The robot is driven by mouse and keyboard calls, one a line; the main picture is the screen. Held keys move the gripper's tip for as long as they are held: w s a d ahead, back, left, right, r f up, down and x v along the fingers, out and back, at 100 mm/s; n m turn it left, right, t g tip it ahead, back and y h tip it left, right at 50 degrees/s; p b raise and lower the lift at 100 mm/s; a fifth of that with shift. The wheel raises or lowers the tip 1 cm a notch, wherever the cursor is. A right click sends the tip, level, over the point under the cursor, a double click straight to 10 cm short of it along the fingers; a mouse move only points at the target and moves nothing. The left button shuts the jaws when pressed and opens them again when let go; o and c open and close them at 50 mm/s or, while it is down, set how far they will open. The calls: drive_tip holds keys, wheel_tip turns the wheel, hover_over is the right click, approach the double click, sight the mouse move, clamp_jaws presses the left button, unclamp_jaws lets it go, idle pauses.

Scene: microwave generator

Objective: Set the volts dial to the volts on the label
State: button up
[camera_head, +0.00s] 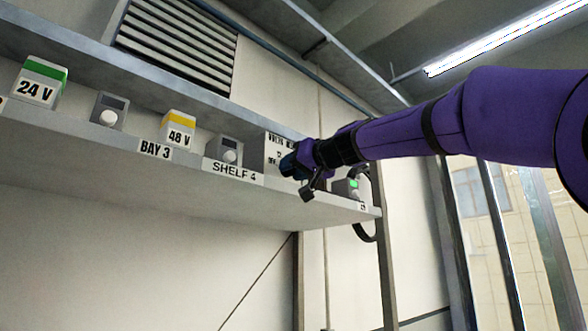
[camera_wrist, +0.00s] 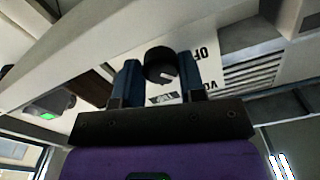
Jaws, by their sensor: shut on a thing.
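The white panel (camera_head: 273,148) with VOLTS lettering stands on the shelf, partly hidden by my gripper (camera_head: 291,164). In the wrist view the panel (camera_wrist: 196,82) appears upside down, with "OF" and part of "VO" readable. The round black dial (camera_wrist: 160,58) has a small pale mark at its lower edge. My gripper (camera_wrist: 160,82) has one blue finger on each side of the dial and is shut on it. The number the dial points to cannot be read. A "24 V" label (camera_head: 35,91) is on a green-topped box, and a "48 V" label (camera_head: 179,137) on a yellow-topped box.
The shelf (camera_head: 190,185) carries "BAY 3" (camera_head: 154,149) and "SHELF 4" (camera_head: 234,172) signs. A green-lit box (camera_head: 346,187) is close right of my gripper. A black cable loop hangs at the shelf's right end.

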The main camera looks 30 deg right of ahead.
drive_tip(key=shift+m, duration=0.3)
drive_tip(key=o, duration=0.9)
drive_tip(key=v, duration=1.1)
drive_tip(key=shift+w, duration=0.1)
